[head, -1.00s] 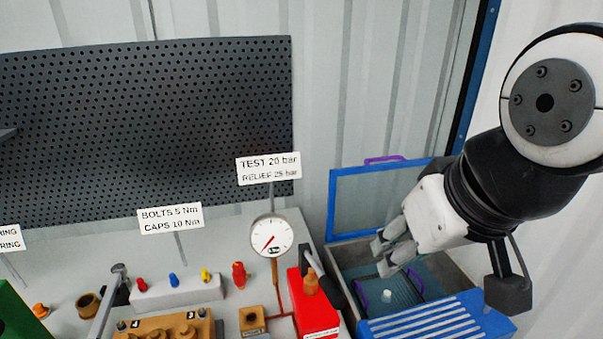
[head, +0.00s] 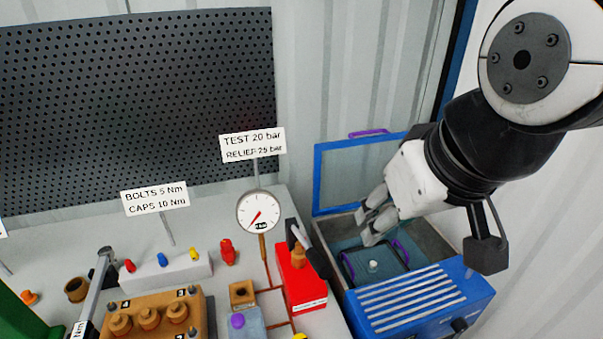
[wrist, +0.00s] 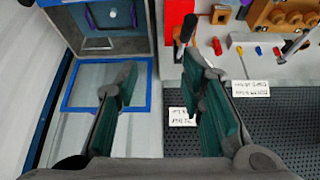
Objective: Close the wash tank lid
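The wash tank (head: 425,300) is a blue box with a slatted top at the lower right of the head view. Its lid (head: 345,168), a blue frame with a clear pane and a purple handle (head: 369,133) on its top edge, stands upright at the back, open. Inside the tank is a basket with purple handles (head: 401,251) and a small white part (head: 373,266). My gripper (head: 371,224) is in front of the lid and above the tank's opening. In the wrist view its fingers (wrist: 160,105) are wide apart with nothing between them. The lid frame (wrist: 68,100) lies beyond the left finger.
A red hand pump (head: 302,283) with a dark lever stands just left of the tank. A gauge (head: 258,212) and a sign (head: 252,143) rise behind it. A pegboard (head: 135,90) covers the back wall. A tan pump block (head: 150,310) is at front left.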

